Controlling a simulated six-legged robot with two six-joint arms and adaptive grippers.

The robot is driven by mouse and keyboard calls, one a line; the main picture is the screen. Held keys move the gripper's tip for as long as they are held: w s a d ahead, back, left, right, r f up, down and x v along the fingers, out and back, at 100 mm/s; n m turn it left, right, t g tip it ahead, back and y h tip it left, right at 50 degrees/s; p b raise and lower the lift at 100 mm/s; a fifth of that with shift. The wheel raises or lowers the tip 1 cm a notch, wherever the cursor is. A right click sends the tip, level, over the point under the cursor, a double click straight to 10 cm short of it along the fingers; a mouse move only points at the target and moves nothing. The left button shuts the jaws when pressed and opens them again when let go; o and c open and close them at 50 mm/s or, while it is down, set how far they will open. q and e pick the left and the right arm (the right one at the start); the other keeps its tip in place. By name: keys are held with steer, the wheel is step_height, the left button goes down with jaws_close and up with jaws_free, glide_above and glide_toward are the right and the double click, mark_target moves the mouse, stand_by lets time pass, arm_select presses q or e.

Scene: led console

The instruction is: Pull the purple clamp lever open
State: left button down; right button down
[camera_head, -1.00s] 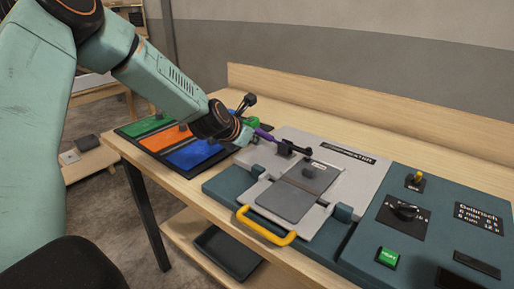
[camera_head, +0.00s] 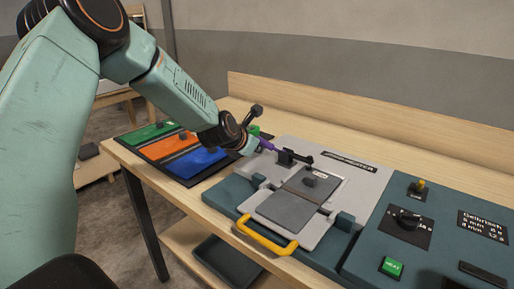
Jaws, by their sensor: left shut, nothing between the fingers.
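My right gripper is not in view.
A yellow handle (camera_head: 266,238) is at the fixture's front. A teal control panel (camera_head: 440,240) with a knob and green button is at right. A tray with green, orange and blue sections (camera_head: 196,160) lies left. A wooden board (camera_head: 400,125) edges the table's back.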

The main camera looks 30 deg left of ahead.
mark_target(262, 140)
arm_select(q)
steer(key=shift+r, duration=0.2)
steer(key=shift+d+r+m+y+p, duration=0.15)
steer(key=shift+r+m+y+p, duration=0.5)
steer(key=shift+p, duration=0.5)
steer(key=shift+d+r+y, duration=0.1)
steer(key=shift+r+y, duration=0.05)
steer(key=shift+y, duration=0.1)
steer(key=shift+d+r+m+t+y+p, duration=0.3)
steer(key=shift+r+m+y, duration=0.2)
steer(key=shift+y, duration=0.2)
steer(key=shift+s+d+r+m+t+y+b, duration=0.1)
steer(key=shift+d+r+m+t+y+b, duration=0.1)
steer(key=shift+d+r+m+y+b, duration=0.25)
steer(key=shift+d+r+m+t+y+b, duration=0.15)
steer(key=shift+m+t+y+b, duration=0.1)
steer(key=shift+m+y, duration=0.35)
steer(key=shift+s+d+r+m+t+y+b, duration=0.1)
steer(key=shift+d+r+m+t+y+b, duration=0.4)
steer(key=shift+d+m+y+b, duration=0.35)
steer(key=shift+s+d+r+m+t+y+b, duration=0.1)
steer(key=shift+d+r+m+t+y+b, duration=0.35)
steer(key=shift+m+b, duration=0.5)
steer(key=shift+d, duration=0.1)
